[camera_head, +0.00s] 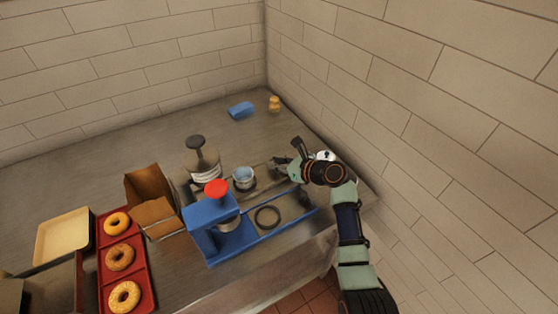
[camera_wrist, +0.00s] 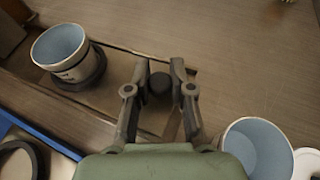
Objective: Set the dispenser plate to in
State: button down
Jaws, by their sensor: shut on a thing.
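The dispenser plate (camera_wrist: 118,98) is a flat brown-grey strip with a dark round knob (camera_wrist: 160,83) near its right end in the wrist view. My gripper (camera_wrist: 160,80) is shut on the knob, with one finger on each side. A white cup with a blue inside (camera_wrist: 62,52) stands upright in a dark ring at the plate's left part. In the head view my gripper (camera_head: 283,163) is at the right end of the plate, and the cup (camera_head: 244,178) stands to its left. My fingers partly hide the knob there.
Another cup (camera_wrist: 258,150) is close to my gripper's right. A red tray with bagels (camera_head: 105,270) is at left. The back counter is mostly clear.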

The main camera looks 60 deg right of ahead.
aim_at(252, 177)
jog(key=w+a+p, duration=0.2)
jog(key=p, duration=0.1)
jog(key=w+a+p, duration=0.1)
jog(key=a+p, duration=0.2)
jog(key=w+a+p, duration=0.2)
jog(key=a, duration=0.1)
jog(key=shift+w+a+r+p, duration=0.2)
jog(key=shift+w+a+p, duration=0.05)
jog(key=shift+w+p, duration=0.15)
jog(key=shift+f, duration=0.2)
jog(key=c, duration=1)
grip_release()
jog(key=shift+a, duration=0.15)
jog(key=shift+s, duration=0.1)
